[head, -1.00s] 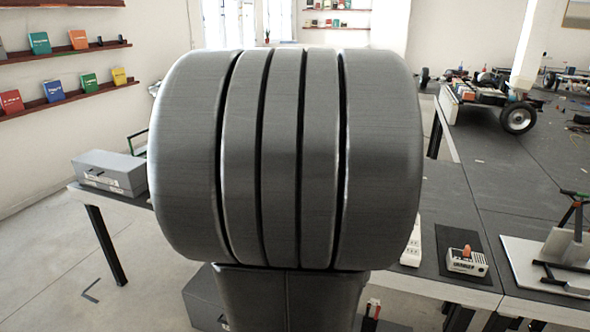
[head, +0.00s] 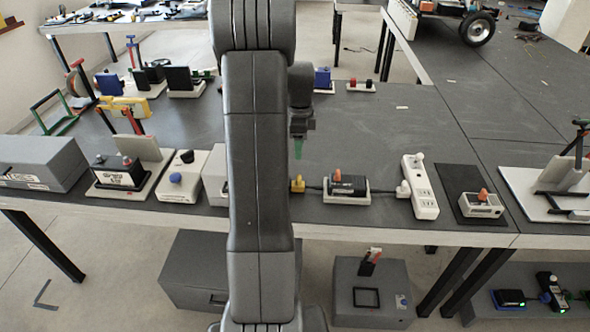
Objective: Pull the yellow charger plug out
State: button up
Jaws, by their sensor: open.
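The small yellow plug (head: 297,185) stands near the front edge of the dark table, just right of my arm. A thin dark cable runs from its right side toward a black unit with an orange top (head: 346,183) on a white base. My gripper (head: 299,148) points down above and behind the plug, apart from it. It is open and holds nothing that I can see; a green part shows at its tip. My arm hides the area left of the plug, so what the plug sits in is partly hidden.
A white power strip (head: 419,187) with white plugs stands to the right, beside a white box on a black mat (head: 469,218). A white block with a blue knob (head: 182,178) is farther left.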

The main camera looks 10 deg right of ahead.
aim_at(299, 177)
notch_tip(299, 177, down, 12)
jog(key=shift+r+p, duration=0.1)
jog(key=shift+p, duration=0.55)
